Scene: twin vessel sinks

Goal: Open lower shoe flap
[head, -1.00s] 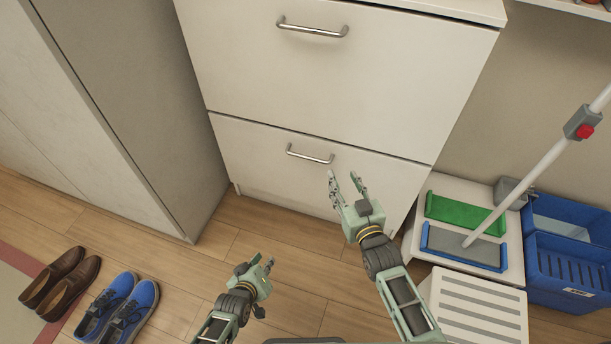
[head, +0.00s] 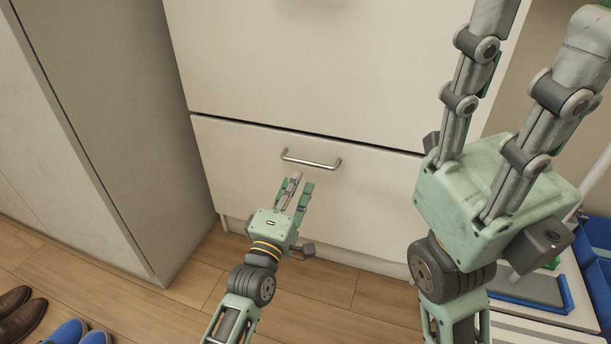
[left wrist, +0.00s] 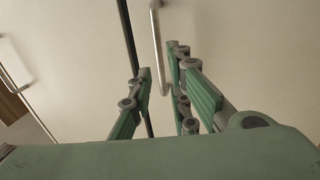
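The lower shoe flap (head: 370,205) is a white cabinet front, closed flush under the upper flap (head: 290,60). Its silver bar handle (head: 311,160) sits near its top edge. My left gripper (head: 299,184) is open and empty, with its fingertips just below the handle in the head view. In the left wrist view the handle (left wrist: 157,40) lies ahead of the open fingers (left wrist: 160,75); I cannot tell whether they touch it. My right gripper (head: 540,28) is large in the foreground at right, raised, fingers apart and empty.
A tall grey cabinet (head: 110,130) stands to the left. Brown shoes (head: 20,315) and blue shoes (head: 75,332) are on the wood floor (head: 190,300) at lower left. Blue bins (head: 600,285) stand at right, partly hidden behind my right arm. The upper flap's handle (left wrist: 14,65) shows in the left wrist view.

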